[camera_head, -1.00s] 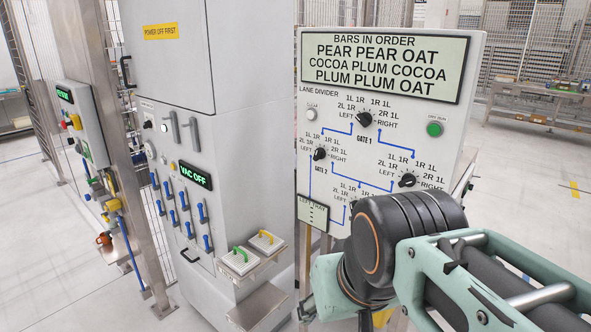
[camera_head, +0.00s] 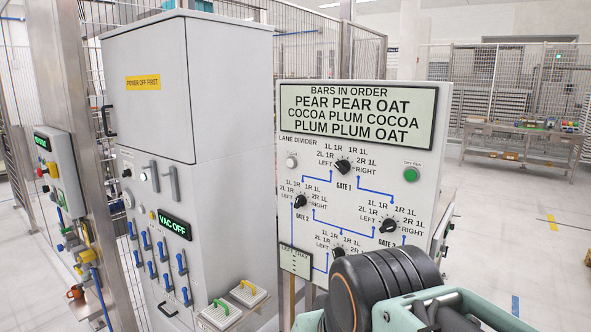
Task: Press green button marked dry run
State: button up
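The green button (camera_head: 410,175) sits on the right side of the white lane divider panel (camera_head: 287,215), under a small "DRY RUN" label. It is round and unobstructed. The panel also carries a display (camera_head: 357,116) listing bars in order, a pale "CLEAR" button (camera_head: 291,162) and several black gate knobs (camera_head: 343,167) joined by blue lines. My arm rises from the lower right, below the green button and in front of the panel's lower edge. My gripper is not seen in this view.
A grey cabinet (camera_head: 150,95) with a "VAC OFF" display (camera_head: 174,225) and blue levers stands to the left. A control box (camera_head: 62,170) is at the far left. A fence and a workbench (camera_head: 520,140) are behind. Open floor lies to the right.

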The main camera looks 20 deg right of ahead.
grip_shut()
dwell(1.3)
